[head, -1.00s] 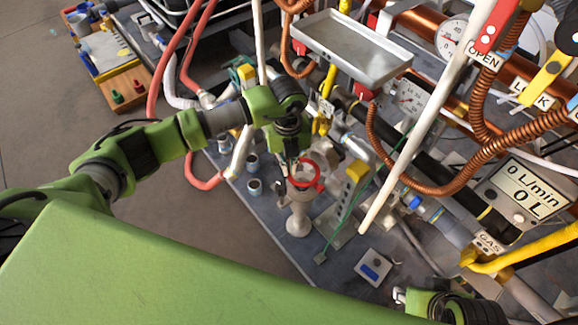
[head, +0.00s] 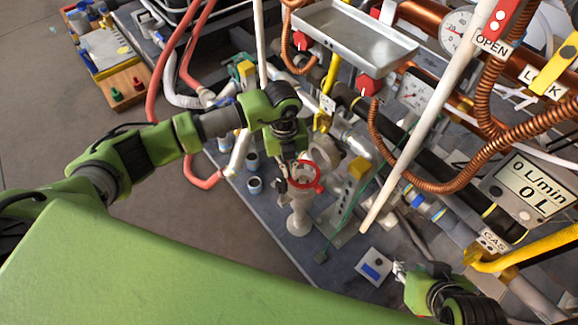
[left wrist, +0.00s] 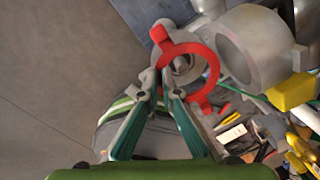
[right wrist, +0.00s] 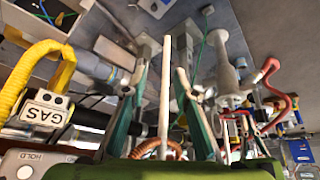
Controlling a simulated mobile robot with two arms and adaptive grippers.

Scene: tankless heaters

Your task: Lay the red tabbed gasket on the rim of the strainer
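The red tabbed gasket (head: 317,184) is a ring with short tabs. My left gripper (head: 288,182) is at its left side; in the left wrist view its fingertips (left wrist: 160,82) close together on the left edge of the gasket (left wrist: 213,72). A grey open-topped metal cup, apparently the strainer (left wrist: 284,42), is just right of the gasket there; it also shows behind the gasket in the head view (head: 327,164). The gasket appears raised and apart from its rim. My right gripper (head: 398,268) is open and empty at the lower right, fingers apart in the right wrist view (right wrist: 164,70).
A pale pedestal (head: 298,216) stands below the gasket. A white pole (head: 412,150) slants across the head view. A metal tray (head: 350,42), copper coils (head: 430,187), a gauge (head: 413,92) and a flow display (head: 528,186) crowd the right. Small cups (head: 254,186) stand left of the pedestal.

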